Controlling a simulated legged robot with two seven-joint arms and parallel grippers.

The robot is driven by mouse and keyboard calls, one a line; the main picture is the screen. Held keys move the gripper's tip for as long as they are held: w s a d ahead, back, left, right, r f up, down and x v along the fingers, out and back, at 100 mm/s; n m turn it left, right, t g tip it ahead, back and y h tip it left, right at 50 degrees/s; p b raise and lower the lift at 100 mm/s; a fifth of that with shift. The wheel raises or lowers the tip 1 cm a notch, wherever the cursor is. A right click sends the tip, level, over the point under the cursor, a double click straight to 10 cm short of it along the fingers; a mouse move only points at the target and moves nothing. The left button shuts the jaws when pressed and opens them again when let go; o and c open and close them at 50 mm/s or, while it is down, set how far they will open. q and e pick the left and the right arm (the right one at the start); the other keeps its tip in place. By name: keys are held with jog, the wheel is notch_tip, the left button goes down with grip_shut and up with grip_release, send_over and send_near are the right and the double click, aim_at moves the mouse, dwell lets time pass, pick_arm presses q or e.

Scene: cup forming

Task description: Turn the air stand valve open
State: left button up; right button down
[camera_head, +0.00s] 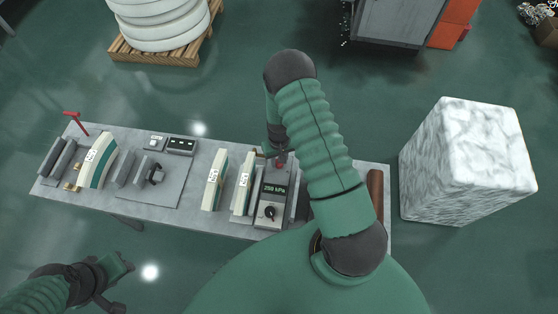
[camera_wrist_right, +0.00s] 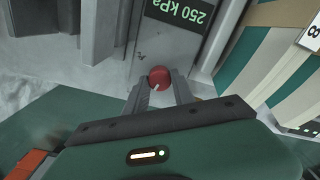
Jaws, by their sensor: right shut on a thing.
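The air stand (camera_head: 270,222) is a grey box on the table, with a dark display reading about 250 kPa in green. The display (camera_wrist_right: 178,14) is upside down in the right wrist view. The red valve knob (camera_wrist_right: 159,77) sits on the stand beyond the display; in the head view it shows as a small red spot (camera_head: 281,159), partly hidden by my arm. My right gripper (camera_wrist_right: 161,88) is shut on the red knob, a finger at each side. My left gripper (camera_head: 118,268) hangs low left, away from the table; its fingers are too unclear to judge.
Cream and green blocks (camera_head: 214,182) stand left of the stand on the grey table (camera_head: 140,135). A black dial (camera_head: 270,212) is on the stand's near end. A marbled white block (camera_head: 470,150) stands right of the table. A pallet (camera_head: 155,57) is behind.

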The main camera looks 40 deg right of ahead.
jog(key=m, duration=0.1)
jog(key=m+b, duration=0.1)
jog(key=shift+a+f+m, duration=0.15)
jog(key=shift+f+m, duration=0.05)
jog(key=shift+m, duration=0.2)
jog(key=m+b, duration=0.1)
jog(key=m, duration=0.3)
jog(key=shift+s+m, duration=0.1)
jog(key=shift+m, duration=0.2)
jog(key=m, duration=0.3)
jog(key=shift+m+b, duration=0.3)
jog(key=shift+b, duration=0.05)
jog(key=shift+r+m, duration=0.1)
jog(key=shift+m, duration=1.8)
jog(key=c, duration=1.5)
grip_release()
jog(key=o, duration=0.4)
jog(key=shift+o, duration=0.2)
